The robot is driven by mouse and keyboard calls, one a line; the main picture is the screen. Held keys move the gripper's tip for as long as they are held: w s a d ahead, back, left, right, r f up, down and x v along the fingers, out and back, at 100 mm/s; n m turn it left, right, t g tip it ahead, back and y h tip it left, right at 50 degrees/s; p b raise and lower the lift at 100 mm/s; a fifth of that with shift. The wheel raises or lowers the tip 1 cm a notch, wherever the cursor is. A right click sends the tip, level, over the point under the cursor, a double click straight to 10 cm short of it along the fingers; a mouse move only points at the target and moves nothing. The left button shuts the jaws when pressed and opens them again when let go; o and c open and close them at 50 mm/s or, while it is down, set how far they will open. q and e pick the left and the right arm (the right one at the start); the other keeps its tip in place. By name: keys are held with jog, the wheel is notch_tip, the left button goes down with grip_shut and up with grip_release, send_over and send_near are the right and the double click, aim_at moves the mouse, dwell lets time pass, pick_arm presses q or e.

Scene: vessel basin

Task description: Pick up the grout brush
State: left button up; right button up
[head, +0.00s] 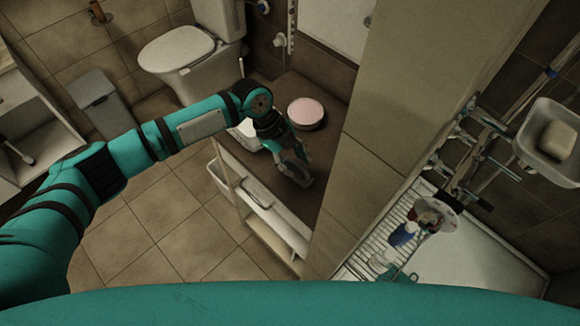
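My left arm comes in from the left, and its gripper (297,172) hangs over the brown surface (335,150) beside the tiled wall, pointing down and to the right. The fingers are dark and small here, so I cannot tell whether they are open or shut or hold anything. I cannot make out a grout brush for certain; the gripper may hide it. A pink round object (306,113) lies on the brown surface just beyond the gripper. A white object (246,132) is partly hidden behind my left wrist.
A white rack (262,205) stands along the brown surface's near side. A toilet (180,50) and a grey bin (98,103) are at the back left. A tiled wall (385,130) separates the shower, with its wire shelf (365,262) and soap dish (545,140). Floor at lower left is clear.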

pick_arm(q)
jog(key=shift+s+d+f, duration=0.1)
jog(key=shift+d+f, duration=0.1)
jog(key=shift+f, duration=0.15)
jog(key=shift+d+f, duration=0.1)
jog(key=shift+f, duration=0.05)
jog(key=shift+c, duration=0.2)
grip_shut()
jog(key=shift+r+b, duration=0.45)
jog(key=shift+r, duration=0.2)
notch_tip(320, 180, up, 2)
jog(key=shift+r+b, duration=0.1)
jog(key=shift+b, duration=0.55)
jog(key=s+a+b, duration=0.1)
jog(key=s+a, duration=0.1)
jog(key=s, duration=0.5)
jog(key=s+a+r+b, duration=0.1)
jog(key=s+a+b, duration=0.1)
jog(key=s, duration=0.6)
jog(key=shift+a+r, duration=0.3)
jog(key=shift+a, duration=0.25)
